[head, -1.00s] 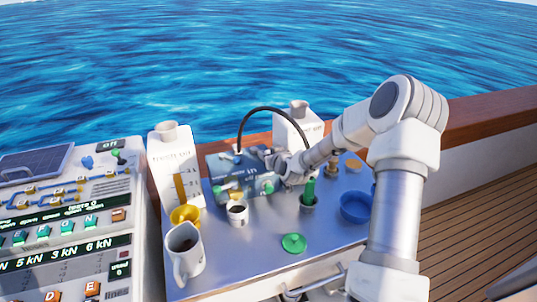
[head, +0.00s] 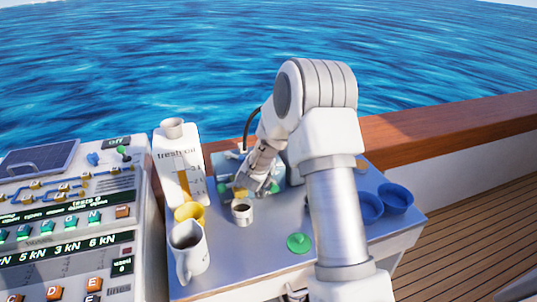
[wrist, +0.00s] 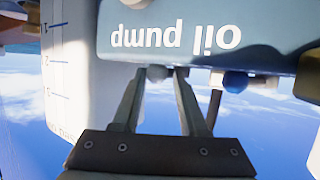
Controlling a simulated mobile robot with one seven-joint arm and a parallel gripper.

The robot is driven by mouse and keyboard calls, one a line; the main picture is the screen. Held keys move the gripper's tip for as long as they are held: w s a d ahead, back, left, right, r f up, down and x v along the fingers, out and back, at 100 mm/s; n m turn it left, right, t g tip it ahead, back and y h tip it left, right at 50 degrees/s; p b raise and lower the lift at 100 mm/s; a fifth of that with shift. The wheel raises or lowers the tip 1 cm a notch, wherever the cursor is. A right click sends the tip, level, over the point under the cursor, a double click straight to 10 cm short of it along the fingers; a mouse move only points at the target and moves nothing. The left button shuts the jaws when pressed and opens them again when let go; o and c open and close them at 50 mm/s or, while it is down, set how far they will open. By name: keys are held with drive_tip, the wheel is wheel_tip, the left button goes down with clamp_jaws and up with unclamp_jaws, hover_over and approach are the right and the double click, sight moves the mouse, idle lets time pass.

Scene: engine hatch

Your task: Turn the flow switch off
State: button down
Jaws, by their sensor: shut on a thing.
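The blue oil pump box (wrist: 190,30) fills the top of the wrist view, its label upside down. My gripper (wrist: 160,73) is at the box's lower edge there, its two fingers shut on a small round grey knob (wrist: 157,73). A blue ball (wrist: 235,82) sits on the box to the right of the fingers. In the head view my gripper (head: 246,180) is in front of the pump box, above a small white cup, and my arm hides part of the box. No label naming a flow switch is readable; a green-tipped lever (head: 124,151) stands beside an "off" display (head: 117,142) on the left panel.
A white oil container (head: 180,160), a yellow cup (head: 189,212), a white mug (head: 188,245) and the small dark-filled cup (head: 242,211) stand close by on the bench. A green disc (head: 299,243) and blue bowls (head: 396,197) lie to the right.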

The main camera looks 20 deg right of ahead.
drive_tip(key=shift+w+r+h, duration=0.1)
drive_tip(key=shift+r+h, duration=0.05)
drive_tip(key=shift+h, duration=0.15)
drive_tip(key=c, duration=0.7)
unclamp_jaws()
drive_tip(key=shift+m, duration=0.3)
drive_tip(key=shift+s+a+r, duration=0.15)
drive_tip(key=shift+s+a, duration=0.15)
drive_tip(key=shift+s, duration=0.1)
drive_tip(key=p+v, duration=0.1)
drive_tip(key=v, duration=1.5)
drive_tip(key=shift+s+r, duration=0.1)
